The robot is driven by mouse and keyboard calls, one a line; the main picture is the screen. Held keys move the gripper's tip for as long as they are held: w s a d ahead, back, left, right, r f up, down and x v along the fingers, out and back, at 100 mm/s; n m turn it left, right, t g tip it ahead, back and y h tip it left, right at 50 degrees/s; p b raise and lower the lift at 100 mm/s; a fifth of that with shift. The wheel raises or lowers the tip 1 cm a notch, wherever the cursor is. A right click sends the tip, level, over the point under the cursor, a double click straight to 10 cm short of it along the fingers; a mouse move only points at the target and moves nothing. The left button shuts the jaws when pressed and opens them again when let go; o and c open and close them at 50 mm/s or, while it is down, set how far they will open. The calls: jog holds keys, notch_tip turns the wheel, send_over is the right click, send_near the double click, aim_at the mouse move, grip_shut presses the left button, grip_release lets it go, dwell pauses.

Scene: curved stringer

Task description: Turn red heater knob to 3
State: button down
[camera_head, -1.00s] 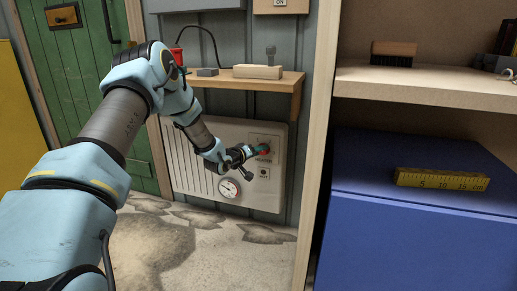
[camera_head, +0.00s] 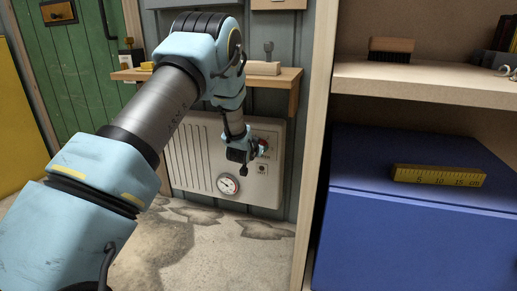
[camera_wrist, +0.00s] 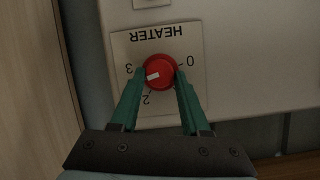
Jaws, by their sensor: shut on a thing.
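The red heater knob (camera_wrist: 162,65) sits on a light plate (camera_wrist: 118,50) marked HEATER, seen upside down in the wrist view. Its white pointer mark points left and slightly down, between the 2 and the 3. My gripper (camera_wrist: 160,73) is shut on the knob, one green finger on each side. In the head view my gripper (camera_head: 259,149) is at the upper right of the white heater (camera_head: 195,165), and the knob (camera_head: 264,143) is partly hidden by it.
A wooden shelf (camera_head: 290,82) with small items is above the heater. A round gauge (camera_head: 228,185) is on the heater's lower part. A wooden post (camera_head: 312,150) and a blue box (camera_head: 400,230) stand to the right. The floor in front is clear.

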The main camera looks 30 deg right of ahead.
jog(key=shift+s+d+f+m+t+y, duration=0.1)
jog(key=shift+m+t+y, duration=0.4)
jog(key=shift+m, duration=0.5)
jog(key=shift+s+d+f+m+t+y, duration=0.1)
jog(key=shift+m+t+y, duration=0.35)
jog(key=shift+m, duration=0.55)
jog(key=shift+r, duration=0.1)
jog(key=shift+c, duration=1.9)
grip_release()
jog(key=p+v, duration=0.2)
jog(key=v, duration=0.8)
jog(key=shift+s+a, duration=0.2)
jog(key=shift+s, duration=0.15)
